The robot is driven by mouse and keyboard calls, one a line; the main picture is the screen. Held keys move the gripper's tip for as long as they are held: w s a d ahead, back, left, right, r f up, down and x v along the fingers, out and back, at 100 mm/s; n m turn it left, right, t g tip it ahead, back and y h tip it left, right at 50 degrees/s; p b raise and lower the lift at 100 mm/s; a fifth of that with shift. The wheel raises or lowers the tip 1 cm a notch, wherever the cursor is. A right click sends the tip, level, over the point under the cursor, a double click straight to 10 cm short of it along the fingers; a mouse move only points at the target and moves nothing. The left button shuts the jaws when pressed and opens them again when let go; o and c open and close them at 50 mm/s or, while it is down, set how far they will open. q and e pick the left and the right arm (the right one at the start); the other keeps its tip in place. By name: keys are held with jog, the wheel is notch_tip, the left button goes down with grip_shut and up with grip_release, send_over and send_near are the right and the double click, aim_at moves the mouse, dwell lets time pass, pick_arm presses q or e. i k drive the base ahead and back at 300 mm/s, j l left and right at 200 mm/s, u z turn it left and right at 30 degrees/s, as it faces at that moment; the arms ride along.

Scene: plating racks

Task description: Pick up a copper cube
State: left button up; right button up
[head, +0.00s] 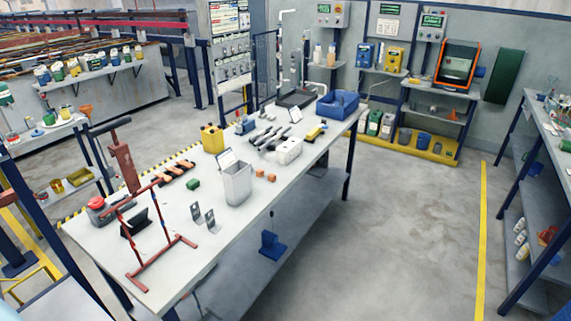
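Two small orange-brown copper cubes lie on the white worktable (185,262), just right of the grey bin. One copper cube (259,173) is nearer the bin; the other copper cube (271,177) is a little to its right, close beside it. Both look free on the tabletop with nothing on them. Neither of my grippers shows in the head view.
A red metal frame (160,235) stands at the table's near left. A blue crate (338,103) sits at the far end. Open floor (400,230) lies to the right.

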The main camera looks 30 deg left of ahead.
aim_at(272, 177)
jog(key=i+u, duration=0.15)
jog(key=i, duration=0.35)
jog(key=i+l+u, duration=0.2)
jog(key=i, duration=0.3)
jog(key=i+l+u, duration=0.15)
jog(key=i, duration=0.3)
